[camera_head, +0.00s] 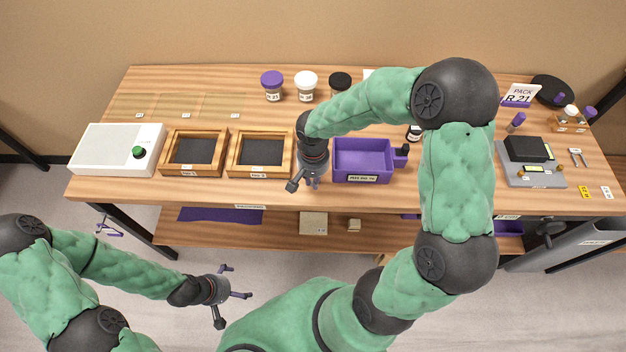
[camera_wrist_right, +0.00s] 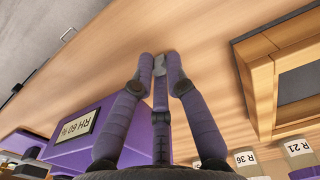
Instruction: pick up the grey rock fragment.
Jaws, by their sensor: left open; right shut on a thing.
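My right gripper (camera_head: 309,181) hangs over the table between the right wooden frame and the purple tray. In the right wrist view its purple fingers (camera_wrist_right: 161,68) are closed together at the tips on a small grey piece (camera_wrist_right: 159,64). It looks like the grey rock fragment, but only a sliver shows between the fingers. In the head view the piece cannot be made out. My left gripper (camera_head: 233,289) is open and empty, with its fingers spread, in front of the table and below its top.
A purple tray (camera_head: 336,160) stands right of my right gripper. Two wooden frames with dark insets, a left one (camera_head: 167,154) and a right one (camera_head: 233,154), stand left of it. Jars (camera_head: 306,86) line the back. A white box (camera_head: 117,149) is at far left, a scale (camera_head: 531,176) at right.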

